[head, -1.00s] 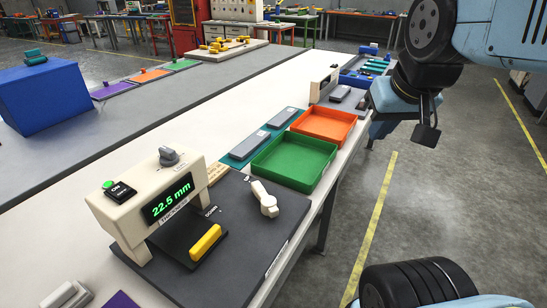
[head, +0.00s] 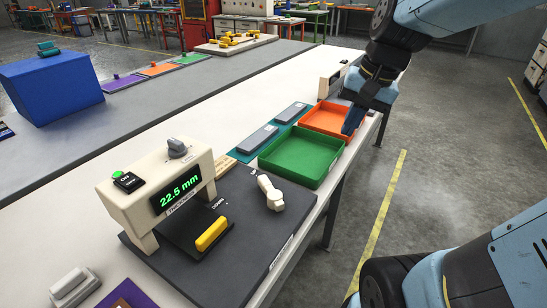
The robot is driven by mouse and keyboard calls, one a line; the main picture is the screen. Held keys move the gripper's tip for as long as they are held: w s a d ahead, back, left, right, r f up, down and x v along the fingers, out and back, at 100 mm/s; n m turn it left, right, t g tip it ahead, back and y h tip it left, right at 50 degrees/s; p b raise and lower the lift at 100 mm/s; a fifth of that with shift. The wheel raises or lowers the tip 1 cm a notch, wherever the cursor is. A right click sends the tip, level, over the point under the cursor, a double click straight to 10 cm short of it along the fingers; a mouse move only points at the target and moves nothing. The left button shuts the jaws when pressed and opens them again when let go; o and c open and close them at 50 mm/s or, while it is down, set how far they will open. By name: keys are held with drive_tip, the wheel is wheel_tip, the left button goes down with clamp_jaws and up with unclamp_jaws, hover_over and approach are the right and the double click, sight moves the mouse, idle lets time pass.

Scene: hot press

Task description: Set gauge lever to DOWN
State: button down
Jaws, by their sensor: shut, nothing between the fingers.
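The gauge lever (head: 270,192) is a cream handle on the dark gauge base plate (head: 240,262). It points away toward the green tray, not toward the DOWN lettering (head: 219,203) to its left. The cream gauge (head: 160,195) stands at the plate's left side and its display reads 22.5 mm. A yellow block (head: 211,234) lies in front of the gauge on a dark slide. My gripper (head: 349,128) is shut and empty over the right side of the orange tray, well beyond the lever and apart from it.
A green tray (head: 300,180) and an orange tray (head: 317,131) stand past the lever. Grey blocks (head: 258,138) lie on a teal mat to their left. A knob (head: 178,147) and a green button (head: 117,174) top the gauge. Open floor lies right of the table.

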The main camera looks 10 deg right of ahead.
sight(270, 192)
drive_tip(key=w+a+f+m+g+y, duration=0.3)
drive_tip(key=w+f+m+g+y, duration=0.2)
drive_tip(key=w+f+m, duration=0.4)
drive_tip(key=w+f+y, duration=0.1)
drive_tip(key=w+f, duration=0.3)
drive_tip(key=w, duration=0.1)
drive_tip(key=shift+w+f+m, duration=0.2)
drive_tip(key=shift+f+m, duration=0.2)
drive_tip(key=x, duration=1)
drive_tip(key=shift+a+r, duration=0.15)
drive_tip(key=shift+r, duration=0.05)
drive_tip(key=shift+s+a, duration=0.2)
drive_tip(key=shift+a, duration=0.35)
drive_tip(key=shift+s+a, duration=0.25)
drive_tip(key=shift+a, duration=0.3)
drive_tip(key=shift+s+a, duration=0.3)
drive_tip(key=shift+a, duration=0.45)
drive_tip(key=shift+w, duration=0.15)
